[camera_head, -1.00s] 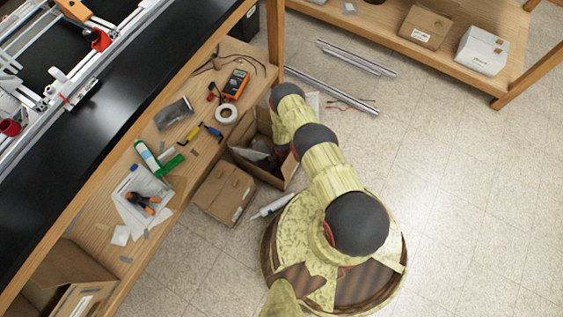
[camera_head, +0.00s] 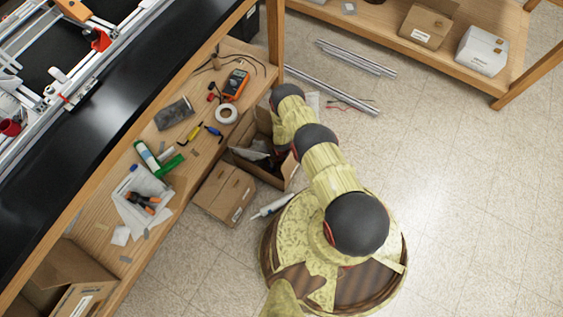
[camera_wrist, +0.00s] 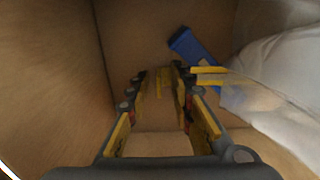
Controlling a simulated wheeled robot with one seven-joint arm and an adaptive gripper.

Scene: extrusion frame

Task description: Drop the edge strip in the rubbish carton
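The open brown carton (camera_head: 272,176) stands on the floor beside the bench, partly behind my arm. In the wrist view its inner walls (camera_wrist: 50,80) surround my gripper (camera_wrist: 161,75), whose yellow-padded fingers are apart. A blue piece (camera_wrist: 192,46) lies on the carton bottom just beyond the fingertips. Short yellow bars (camera_wrist: 208,76) show beside the right fingertip; I cannot tell whether they are part of the finger or a separate thing. Crumpled whitish film (camera_wrist: 280,85) lies at the right. I cannot single out the edge strip for sure.
A closed carton (camera_head: 224,192) and a white tube (camera_head: 272,206) lie close to the open carton. The bench's lower shelf (camera_head: 205,150) holds a multimeter (camera_head: 236,82), tape roll (camera_head: 226,113) and pliers. Metal profiles (camera_head: 335,90) lie on the floor behind. The floor at right is clear.

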